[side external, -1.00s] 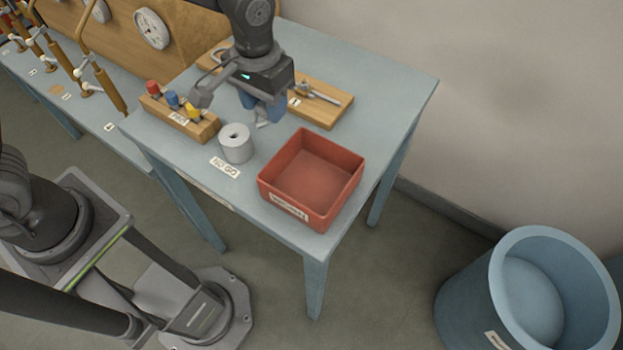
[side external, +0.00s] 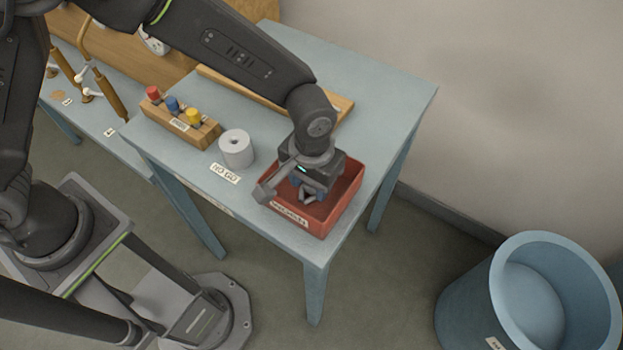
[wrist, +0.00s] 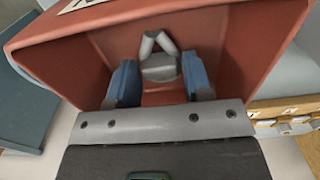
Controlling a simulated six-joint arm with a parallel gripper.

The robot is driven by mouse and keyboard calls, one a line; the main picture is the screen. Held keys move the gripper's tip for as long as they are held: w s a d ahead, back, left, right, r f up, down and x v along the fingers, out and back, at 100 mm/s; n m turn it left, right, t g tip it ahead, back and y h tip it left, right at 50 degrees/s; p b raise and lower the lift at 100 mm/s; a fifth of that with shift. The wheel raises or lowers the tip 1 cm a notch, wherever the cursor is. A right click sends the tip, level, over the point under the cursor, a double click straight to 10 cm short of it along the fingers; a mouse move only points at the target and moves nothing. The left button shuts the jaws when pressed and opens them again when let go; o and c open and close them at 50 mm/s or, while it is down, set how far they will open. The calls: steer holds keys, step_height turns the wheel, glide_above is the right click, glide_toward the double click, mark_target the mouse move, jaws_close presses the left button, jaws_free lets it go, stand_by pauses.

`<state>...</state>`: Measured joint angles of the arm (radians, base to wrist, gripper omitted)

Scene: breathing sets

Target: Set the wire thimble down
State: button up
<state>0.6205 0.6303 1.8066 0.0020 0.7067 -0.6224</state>
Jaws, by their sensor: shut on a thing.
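The wire thimble (side external: 309,197) is a small grey metal loop; it also shows in the wrist view (wrist: 158,64). My gripper (side external: 308,190) is shut on it, with a blue finger on each side in the wrist view (wrist: 160,80). The gripper points down inside the red tray (side external: 335,214), with the thimble between its walls. The tray wall also shows in the wrist view (wrist: 65,62). I cannot tell whether the thimble touches the tray floor.
A grey cylinder with a hole (side external: 237,150) stands left of the tray by a NO GO label (side external: 225,174). A wooden block (side external: 201,133) with red, blue and yellow knobs is farther left. A blue bin (side external: 470,285) stands on the floor at right.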

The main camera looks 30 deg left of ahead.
steer(key=shift+f, duration=0.25)
steer(key=o, duration=0.9)
step_height(320, 180, up, 12)
steer(key=a+r+t, duration=0.1)
steer(key=a+r, duration=0.6)
steer(key=a, duration=0.1)
steer(key=shift+s+a+r+t, duration=0.75)
steer(key=shift+s+a, duration=1.35)
steer(key=shift+a, duration=0.7)
steer(key=shift+s+a+r+t, duration=0.75)
steer(key=shift+s+a, duration=1.4)
steer(key=shift+a, duration=0.6)
steer(key=shift+s+a+r+t, duration=0.75)
steer(key=shift+s+a, duration=1.35)
steer(key=shift+a, duration=0.7)
